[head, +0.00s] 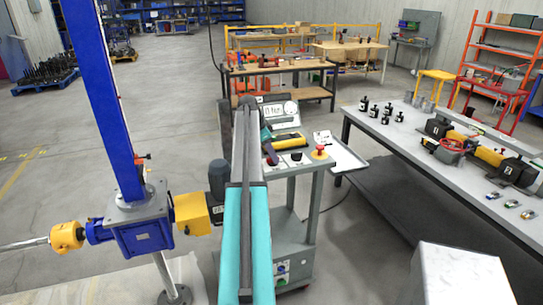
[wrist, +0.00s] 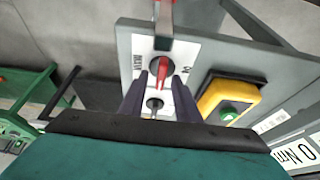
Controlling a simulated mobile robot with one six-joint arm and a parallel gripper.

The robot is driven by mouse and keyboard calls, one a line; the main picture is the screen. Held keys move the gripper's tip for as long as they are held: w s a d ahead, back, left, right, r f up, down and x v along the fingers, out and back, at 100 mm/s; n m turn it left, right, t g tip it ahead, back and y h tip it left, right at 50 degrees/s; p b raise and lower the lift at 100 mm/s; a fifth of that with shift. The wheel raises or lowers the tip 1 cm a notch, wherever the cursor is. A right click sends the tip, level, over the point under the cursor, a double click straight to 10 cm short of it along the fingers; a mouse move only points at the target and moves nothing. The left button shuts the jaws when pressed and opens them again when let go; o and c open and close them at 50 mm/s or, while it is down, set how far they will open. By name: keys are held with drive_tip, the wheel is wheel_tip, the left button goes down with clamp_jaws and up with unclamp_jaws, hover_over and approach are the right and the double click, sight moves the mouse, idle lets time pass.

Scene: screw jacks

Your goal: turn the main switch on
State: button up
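A red switch handle on a black round base (wrist: 162,69) sits on a white label plate on the grey panel, in the wrist view; I take it for the main switch. Its handle points down the picture, between the two dark fingers of my gripper (wrist: 161,78). The fingers are apart, with a gap seen on each side of the handle, so my gripper is open. A small round dark part (wrist: 153,103) shows lower between the fingers. In the head view, my gripper (head: 269,149) is over the left end of the console panel, and my arm hides part of it.
A yellow box with a green button (wrist: 232,110) is right of the switch. A red and grey part (wrist: 163,18) stands at the top. In the head view, a red mushroom button (head: 319,151) is on the panel's right. A workbench (head: 420,158) stands at right.

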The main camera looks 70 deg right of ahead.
clamp_jaws()
drive_tip(key=shift+a+f, duration=0.1)
drive_tip(key=shift+a, duration=0.35)
drive_tip(key=shift+d, duration=0.3)
